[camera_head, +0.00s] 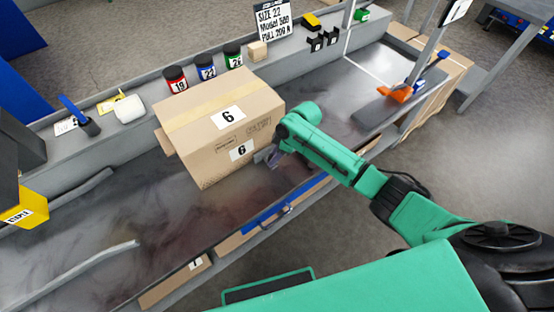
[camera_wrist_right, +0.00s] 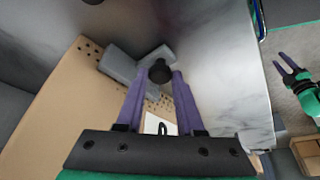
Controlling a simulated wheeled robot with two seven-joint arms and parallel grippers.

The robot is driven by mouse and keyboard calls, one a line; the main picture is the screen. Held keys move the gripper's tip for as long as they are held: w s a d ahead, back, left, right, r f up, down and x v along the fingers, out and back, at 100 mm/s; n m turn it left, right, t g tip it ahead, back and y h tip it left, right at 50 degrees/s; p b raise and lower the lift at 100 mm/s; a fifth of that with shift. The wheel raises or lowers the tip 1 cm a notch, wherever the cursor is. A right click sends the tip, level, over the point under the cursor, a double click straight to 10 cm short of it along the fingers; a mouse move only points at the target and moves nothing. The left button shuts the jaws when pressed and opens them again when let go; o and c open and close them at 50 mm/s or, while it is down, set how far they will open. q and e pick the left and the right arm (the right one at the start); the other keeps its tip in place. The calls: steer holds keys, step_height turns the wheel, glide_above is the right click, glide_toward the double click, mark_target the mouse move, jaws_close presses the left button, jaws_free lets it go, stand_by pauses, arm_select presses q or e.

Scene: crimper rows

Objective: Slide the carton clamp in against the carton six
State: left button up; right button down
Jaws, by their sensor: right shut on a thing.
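Carton six (camera_head: 215,135), a taped brown box marked 6, stands on the dark work surface; its side fills the left of the right wrist view (camera_wrist_right: 50,115). The carton clamp (camera_wrist_right: 120,66) is a grey piece with a black knob (camera_wrist_right: 160,71), lying by the carton's perforated edge. Whether it touches the carton cannot be told. My right gripper (camera_head: 266,155) is at the carton's right face; in its wrist view (camera_wrist_right: 157,80) the fingers are shut on the clamp's knob. The gripper mostly hides the clamp in the head view. My left gripper (camera_wrist_right: 279,60) is open and empty, off to the right.
Behind the carton, a ledge holds jars (camera_head: 205,68), a small box (camera_head: 257,51) and a size sign (camera_head: 272,18). A yellow block (camera_head: 25,208) is at the left.

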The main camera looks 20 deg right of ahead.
steer(key=shift+s+d, duration=0.1)
steer(key=shift+s, duration=0.15)
arm_select(q)
steer(key=shift+s, duration=0.45)
arm_select(e)
steer(key=c, duration=0.5)
jaws_free()
steer(key=shift+w, duration=0.1)
